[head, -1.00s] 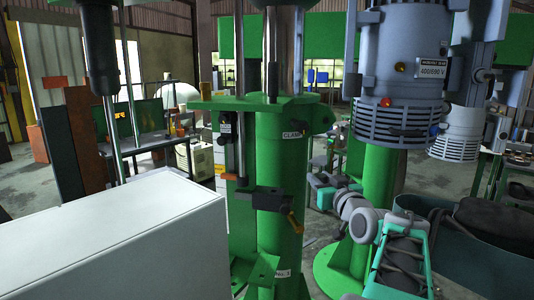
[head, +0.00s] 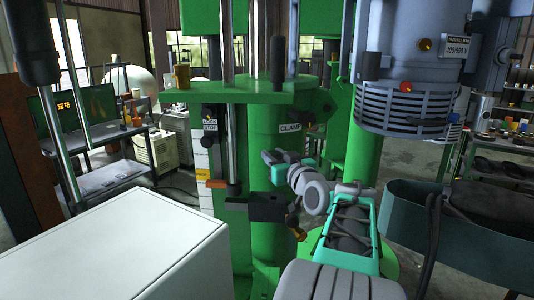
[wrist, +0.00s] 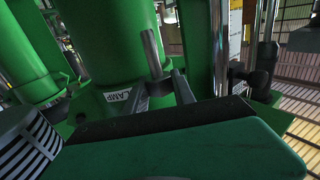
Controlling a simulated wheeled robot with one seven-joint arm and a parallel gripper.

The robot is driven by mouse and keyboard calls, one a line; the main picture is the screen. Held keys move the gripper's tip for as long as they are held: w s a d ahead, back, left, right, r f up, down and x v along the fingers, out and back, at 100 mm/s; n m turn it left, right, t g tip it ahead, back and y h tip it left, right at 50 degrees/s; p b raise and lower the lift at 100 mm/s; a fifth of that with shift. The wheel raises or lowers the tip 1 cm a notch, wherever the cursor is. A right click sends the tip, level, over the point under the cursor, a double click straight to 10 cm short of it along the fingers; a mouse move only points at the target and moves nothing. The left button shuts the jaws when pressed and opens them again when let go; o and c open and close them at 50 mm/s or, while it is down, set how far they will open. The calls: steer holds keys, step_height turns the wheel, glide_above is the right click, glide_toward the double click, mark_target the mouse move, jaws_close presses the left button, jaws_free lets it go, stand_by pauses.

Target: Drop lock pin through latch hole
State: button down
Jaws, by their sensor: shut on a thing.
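My gripper (head: 272,165) is in front of the green column, just below its CLAMP label (head: 290,127). In the wrist view my gripper (wrist: 160,90) has its two dark fingers closed around a grey metal pin (wrist: 151,50), which I take as the lock pin. The pin is hard to make out in the head view. A dark latch block (head: 267,208) sits on the column, below my gripper and apart from it. A brass-coloured piece (head: 298,233) sticks out at its lower right. The latch hole cannot be made out.
A green plate (head: 240,92) with a black upright handle (head: 277,60) spans above my gripper. A steel rod (head: 232,140) runs down left of the column. A white box (head: 120,245) fills the lower left. A grey-blue motor (head: 405,90) hangs to the right.

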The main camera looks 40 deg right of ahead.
steer(key=shift+s+r, duration=0.1)
steer(key=shift+s+b, duration=0.1)
steer(key=shift+b, duration=0.65)
steer(key=b, duration=0.6)
glide_above(275, 195)
steer(key=s+a, duration=0.2)
steer(key=f, duration=0.5)
steer(key=shift+w+d+f, duration=0.2)
steer(key=shift+w+f, duration=0.05)
steer(key=shift+f, duration=0.15)
steer(key=shift+b, duration=1.3)
steer(key=shift+f+b, duration=3.4)
steer(key=shift+b, duration=0.25)
steer(key=c, duration=1)
jaws_free()
steer(key=shift+o, duration=0.2)
